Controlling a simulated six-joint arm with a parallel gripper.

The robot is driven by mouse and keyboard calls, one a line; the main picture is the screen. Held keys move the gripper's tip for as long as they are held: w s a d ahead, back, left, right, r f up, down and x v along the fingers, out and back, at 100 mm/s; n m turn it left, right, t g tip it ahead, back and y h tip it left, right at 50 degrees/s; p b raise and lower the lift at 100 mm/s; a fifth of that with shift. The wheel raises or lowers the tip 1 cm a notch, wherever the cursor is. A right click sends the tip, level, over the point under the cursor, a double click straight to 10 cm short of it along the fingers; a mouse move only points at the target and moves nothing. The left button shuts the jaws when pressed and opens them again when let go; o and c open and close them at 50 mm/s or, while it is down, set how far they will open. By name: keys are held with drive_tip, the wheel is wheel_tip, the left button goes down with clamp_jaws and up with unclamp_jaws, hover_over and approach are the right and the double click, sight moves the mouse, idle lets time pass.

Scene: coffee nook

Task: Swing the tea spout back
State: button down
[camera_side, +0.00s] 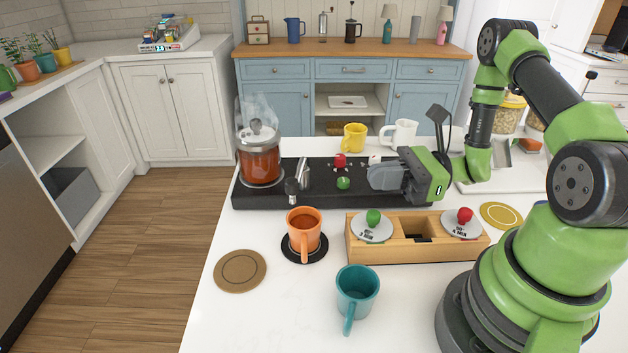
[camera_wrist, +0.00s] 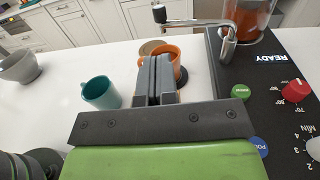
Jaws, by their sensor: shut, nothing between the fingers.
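The tea spout (camera_side: 291,190) is a metal arm with a black end at the left front of the black tea machine (camera_side: 262,200). In the wrist view the spout (camera_wrist: 190,23) reaches out from its post past the machine's edge, over the counter. An orange cup (camera_side: 304,240) of reddish-brown tea stands on a black coaster in front of the machine. In the wrist view, the orange cup (camera_wrist: 172,52) is partly hidden by my fingers. My gripper (camera_side: 371,178) is shut and empty above the machine's right half, apart from the spout; its fingers (camera_wrist: 155,66) show closed together.
A steaming glass tea jar (camera_side: 260,163) stands on the machine's left. Red (camera_side: 340,160) and green (camera_side: 343,183) controls are near my gripper. A teal cup (camera_side: 357,290), wooden timer holder (camera_side: 410,250), yellow mug (camera_side: 353,137) and white mug (camera_side: 402,132) surround the machine. The left front counter is mostly clear.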

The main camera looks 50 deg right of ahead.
sight(297, 180)
drive_tip(key=x, duration=1.1)
drive_tip(key=shift+w+a+t, duration=0.15)
drive_tip(key=shift+a+t, duration=0.1)
drive_tip(key=shift+t, duration=0.05)
drive_tip(key=shift+w+a+m+t+h, duration=0.35)
drive_tip(key=shift+a+m+t+h, duration=0.1)
drive_tip(key=shift+m+t+h, duration=0.15)
drive_tip(key=shift+w+a+m+t+h, duration=0.35)
drive_tip(key=shift+a+m+t+h, duration=0.15)
drive_tip(key=shift+m+h, duration=0.2)
drive_tip(key=w+a+m+t+h, duration=0.2)
drive_tip(key=w, duration=0.7)
drive_tip(key=shift+h, duration=0.4)
